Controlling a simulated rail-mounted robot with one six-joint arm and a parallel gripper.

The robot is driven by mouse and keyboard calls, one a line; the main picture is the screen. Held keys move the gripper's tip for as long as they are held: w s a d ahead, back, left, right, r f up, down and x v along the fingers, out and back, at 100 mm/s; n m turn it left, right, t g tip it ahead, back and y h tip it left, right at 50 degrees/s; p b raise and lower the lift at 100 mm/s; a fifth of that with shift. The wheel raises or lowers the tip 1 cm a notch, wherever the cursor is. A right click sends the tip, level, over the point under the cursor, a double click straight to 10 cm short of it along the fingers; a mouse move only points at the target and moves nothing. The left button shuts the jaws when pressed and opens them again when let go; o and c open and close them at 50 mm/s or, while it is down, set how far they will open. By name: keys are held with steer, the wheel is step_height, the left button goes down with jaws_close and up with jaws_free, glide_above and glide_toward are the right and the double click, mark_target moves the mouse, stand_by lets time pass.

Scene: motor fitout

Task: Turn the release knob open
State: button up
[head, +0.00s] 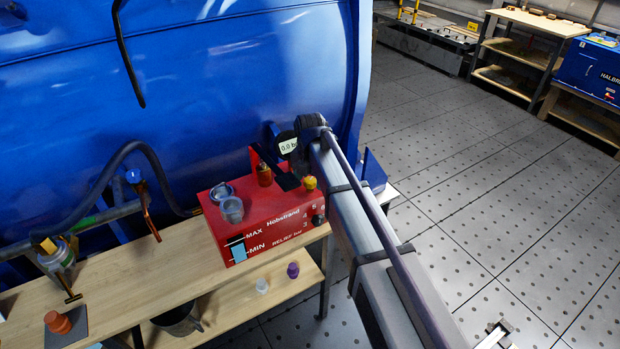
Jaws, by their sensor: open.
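A red pump unit (256,215) marked "Hobstrand", "MAX", "MIN" and "RELIEF bar" stands on the wooden bench. A yellow knob (310,183) sits on its top right, and a small black knob (318,220) sits on its front by the relief numbers. An orange-brown fitting (264,175) stands on top at the back. I cannot tell for certain which one is the release knob. My gripper (288,181) is dark and points down over the unit's back right, close to the yellow knob. It is open. Its fingertips are hard to make out, and I see nothing held.
A display (288,146) reading 0.0 is behind my wrist. The big blue tank (220,80) closes off the back. A hose (110,165) and a copper-coloured lever (145,205) are at left. Open floor (480,190) lies right.

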mark_target(310, 180)
step_height(310, 180, up, 11)
steer(key=p, duration=1)
steer(key=shift+p, duration=0.4)
steer(key=shift+f, duration=0.1)
